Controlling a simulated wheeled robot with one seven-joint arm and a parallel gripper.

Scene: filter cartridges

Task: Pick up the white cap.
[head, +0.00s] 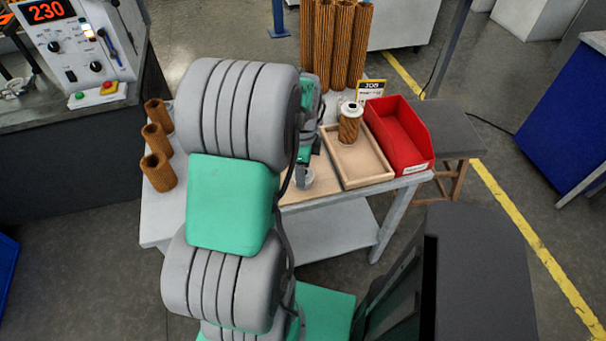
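A pale, round cap-like piece (308,181) sits on the tan work surface near the table's front edge, partly covered by my gripper (303,182). My gripper points down at it; I cannot tell whether the fingers touch it or are open or shut. A brown filter cartridge (348,131) stands upright in the wooden tray (378,178) and bears a white cap (352,108) on top. My arm hides much of the table's middle.
Several brown cartridges (158,172) stand at the table's left. A red bin (428,160) is right of the tray, with a job sign (370,88) behind. Tall brown cartridges (335,45) stand at the back. A control box (85,50) is at far left.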

